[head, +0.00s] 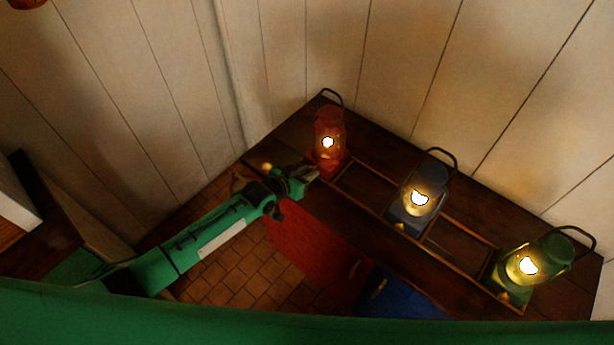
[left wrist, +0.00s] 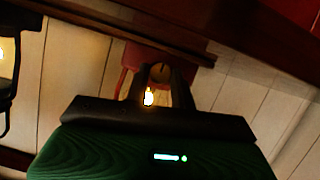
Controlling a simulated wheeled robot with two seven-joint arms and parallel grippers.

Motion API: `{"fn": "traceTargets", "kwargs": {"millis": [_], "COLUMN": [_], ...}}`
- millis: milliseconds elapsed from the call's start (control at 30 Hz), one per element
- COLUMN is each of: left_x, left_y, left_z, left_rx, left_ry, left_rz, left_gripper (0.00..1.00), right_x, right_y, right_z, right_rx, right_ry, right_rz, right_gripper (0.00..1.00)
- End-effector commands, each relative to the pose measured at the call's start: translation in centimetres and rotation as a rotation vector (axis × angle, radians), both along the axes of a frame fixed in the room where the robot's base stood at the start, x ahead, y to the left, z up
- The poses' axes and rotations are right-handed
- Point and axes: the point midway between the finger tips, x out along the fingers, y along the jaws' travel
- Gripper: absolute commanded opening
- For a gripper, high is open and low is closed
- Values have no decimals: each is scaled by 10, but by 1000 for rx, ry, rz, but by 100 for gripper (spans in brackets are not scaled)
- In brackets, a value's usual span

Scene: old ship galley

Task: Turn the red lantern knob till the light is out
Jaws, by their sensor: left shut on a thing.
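The red lantern (head: 330,124) stands at the far left end of the dark wooden counter, upright, and its flame glows bright. My left gripper (head: 308,173) reaches it from the left at the front of its base. In the left wrist view the red lantern (left wrist: 133,54) hangs upside down in the picture, with its light showing between the fingers. The round brass knob (left wrist: 160,72) sits between the tips of my left gripper (left wrist: 161,77), which is shut on it. In the head view the fingers hide the knob. My right gripper is in neither view.
A lit blue lantern (head: 420,185) and a lit green lantern (head: 548,253) stand farther right on the counter (head: 375,205). Thin wooden rails run between the lanterns. Plank walls close in behind. A red cabinet front (head: 315,250) is below my left arm.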

Motion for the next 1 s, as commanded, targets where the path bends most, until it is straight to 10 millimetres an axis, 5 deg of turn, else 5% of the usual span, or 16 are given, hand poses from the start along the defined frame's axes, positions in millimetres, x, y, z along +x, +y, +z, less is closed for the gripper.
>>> {"fn": "traceTargets", "kwargs": {"millis": [300,867,900,1000], "left_x": [1,1,1,1], "left_y": [2,1,1,1], "left_z": [-3,0,0,0], "left_rx": [-116,-144,-144,-145], "left_ry": [82,103,103,103], "left_rz": [0,0,0,0], "left_gripper": [2,2,31,47], "right_x": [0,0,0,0], "right_y": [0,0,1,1], "right_z": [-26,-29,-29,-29], "right_rx": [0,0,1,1], "right_ry": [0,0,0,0], "right_rz": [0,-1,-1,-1], "right_gripper": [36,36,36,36]}}
